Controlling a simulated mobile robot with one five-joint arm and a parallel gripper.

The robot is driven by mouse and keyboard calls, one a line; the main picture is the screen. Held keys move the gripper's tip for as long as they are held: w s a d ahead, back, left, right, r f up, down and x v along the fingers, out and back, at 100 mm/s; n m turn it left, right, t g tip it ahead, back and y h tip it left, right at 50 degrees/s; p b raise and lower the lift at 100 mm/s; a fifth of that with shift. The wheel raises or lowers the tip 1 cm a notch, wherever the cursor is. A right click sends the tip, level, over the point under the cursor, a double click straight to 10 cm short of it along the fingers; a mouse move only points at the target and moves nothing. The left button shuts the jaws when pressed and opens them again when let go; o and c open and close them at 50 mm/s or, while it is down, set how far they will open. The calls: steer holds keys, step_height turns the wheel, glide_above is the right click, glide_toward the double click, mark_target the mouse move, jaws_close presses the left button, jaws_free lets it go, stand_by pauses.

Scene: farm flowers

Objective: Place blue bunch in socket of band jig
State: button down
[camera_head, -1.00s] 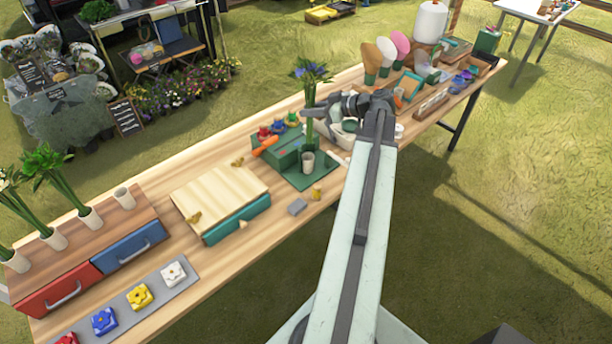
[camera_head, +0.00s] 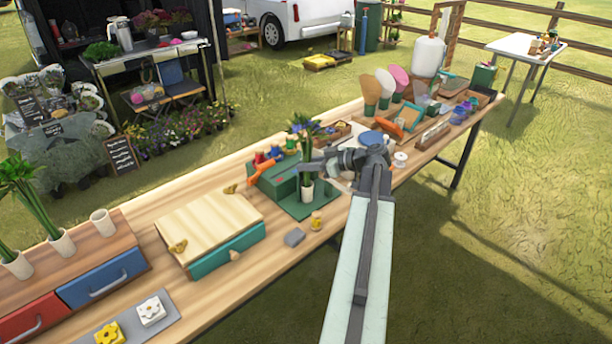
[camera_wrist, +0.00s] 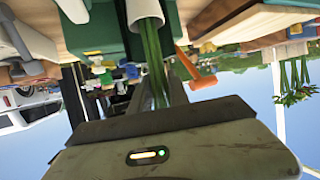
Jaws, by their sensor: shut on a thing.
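The blue bunch (camera_head: 304,128), green stems with a few blue-violet blooms, stands upright above the green band jig (camera_head: 302,207). The jig's pale cup-like socket (camera_head: 307,191) is directly below it. My gripper (camera_head: 310,167) is shut on the stems just above the socket. In the wrist view, which is upside down, the stems (camera_wrist: 153,55) run between my fingers (camera_wrist: 158,85) to the mouth of the white socket (camera_wrist: 143,10). The lower stem ends look to be inside the socket, but how deep is hidden.
An orange-handled tool (camera_head: 261,171) and several coloured spools lie on the green box (camera_head: 277,182) beside the jig. A wooden-topped box (camera_head: 210,225) stands left. A grey block (camera_head: 294,237) and a small yellow item (camera_head: 316,221) are in front.

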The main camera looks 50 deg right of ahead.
steer(key=shift+f, duration=0.7)
steer(key=c, duration=1.3)
jaws_free()
steer(key=shift+r, duration=0.1)
steer(key=shift+o, duration=0.2)
steer(key=p+v, duration=0.5)
steer(key=v, duration=0.7)
steer(key=shift+r, duration=0.15)
